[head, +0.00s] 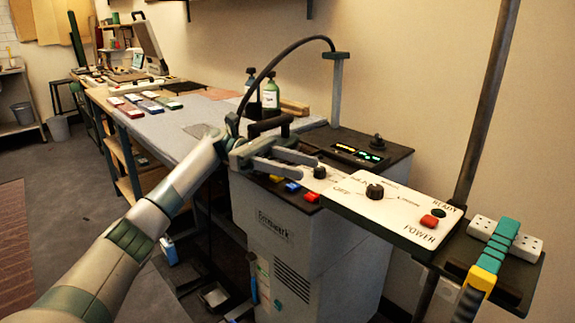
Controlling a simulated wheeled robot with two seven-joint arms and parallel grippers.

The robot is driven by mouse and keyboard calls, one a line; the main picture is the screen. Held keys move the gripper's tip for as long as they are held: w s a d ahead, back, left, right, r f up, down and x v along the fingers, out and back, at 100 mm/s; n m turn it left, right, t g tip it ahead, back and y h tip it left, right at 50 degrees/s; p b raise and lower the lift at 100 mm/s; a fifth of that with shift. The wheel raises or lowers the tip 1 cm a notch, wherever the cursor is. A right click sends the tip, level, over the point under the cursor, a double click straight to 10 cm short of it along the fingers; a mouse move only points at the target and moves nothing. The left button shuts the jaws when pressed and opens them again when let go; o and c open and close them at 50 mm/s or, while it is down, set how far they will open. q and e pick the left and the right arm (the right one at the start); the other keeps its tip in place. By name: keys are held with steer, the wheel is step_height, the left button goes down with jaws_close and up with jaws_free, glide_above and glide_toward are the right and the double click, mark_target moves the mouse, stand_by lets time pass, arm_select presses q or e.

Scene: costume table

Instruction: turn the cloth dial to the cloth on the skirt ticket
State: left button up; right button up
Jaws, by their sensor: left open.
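A white sloping control panel (385,207) sits on the grey steam unit (290,235). It carries two dark dials: one (319,172) at its left end and one (375,192) near its middle. Small lettering surrounds both, too small to read surely, so I cannot tell which is the cloth dial or its setting. My left gripper (308,166) is open, its two grey fingers pointing right, with the tips close to the left dial. I cannot tell whether they touch it. No skirt ticket can be made out. My right gripper is not in view.
A red POWER button (432,220) and a dark READY lamp (438,211) sit at the panel's right end. Blue, red and yellow buttons (293,187) lie below my gripper. A black hose (285,55) arches behind.

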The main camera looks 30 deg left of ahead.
arm_select(q)
steer(key=shift+w+a, duration=0.1)
steer(key=shift+a, duration=1.2)
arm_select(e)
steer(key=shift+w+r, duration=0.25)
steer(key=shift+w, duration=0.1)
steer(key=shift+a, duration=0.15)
